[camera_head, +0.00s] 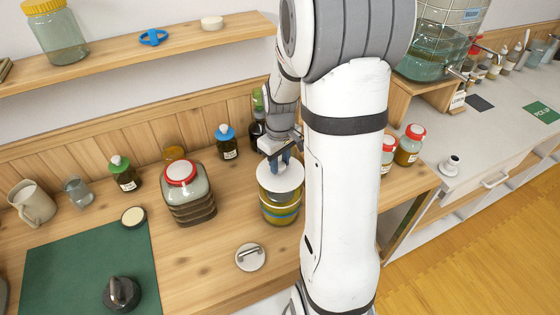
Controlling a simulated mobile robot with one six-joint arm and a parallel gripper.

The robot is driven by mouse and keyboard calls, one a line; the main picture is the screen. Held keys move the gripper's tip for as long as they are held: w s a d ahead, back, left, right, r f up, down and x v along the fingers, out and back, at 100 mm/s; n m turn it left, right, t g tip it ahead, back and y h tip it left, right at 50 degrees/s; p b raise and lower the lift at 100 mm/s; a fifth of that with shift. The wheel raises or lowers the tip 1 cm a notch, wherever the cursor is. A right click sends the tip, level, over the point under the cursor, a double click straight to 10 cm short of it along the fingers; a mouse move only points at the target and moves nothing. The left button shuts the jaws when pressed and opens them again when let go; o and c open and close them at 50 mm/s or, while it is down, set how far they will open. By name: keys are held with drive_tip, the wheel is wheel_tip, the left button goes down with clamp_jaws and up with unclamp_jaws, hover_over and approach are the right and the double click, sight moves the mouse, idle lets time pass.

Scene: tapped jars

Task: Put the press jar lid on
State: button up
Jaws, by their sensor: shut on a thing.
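My gripper (281,163) points down over a round jar and is shut on the top of a white disc-shaped lid (281,181). The lid is over the mouth of the jar (280,210), which has yellow-green contents and a blue band. I cannot tell whether the lid rests on the rim or hangs just above it. The grip point is partly hidden by the gripper and its wrist.
A square red-lidded jar (190,200) stands to the left, and a round metal lid (250,257) lies in front. Small bottles line the back wall. A green mat (75,270) carries a dark knobbed lid (122,294). Two red-capped jars (408,146) stand right of my arm.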

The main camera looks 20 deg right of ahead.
drive_tip(key=shift+f+b, duration=0.8)
drive_tip(key=shift+f, duration=0.15)
idle(0.7)
drive_tip(key=o, duration=1)
drive_tip(key=shift+r, duration=0.1)
drive_tip(key=shift+r+b, duration=0.45)
drive_tip(key=shift+r, duration=3.4)
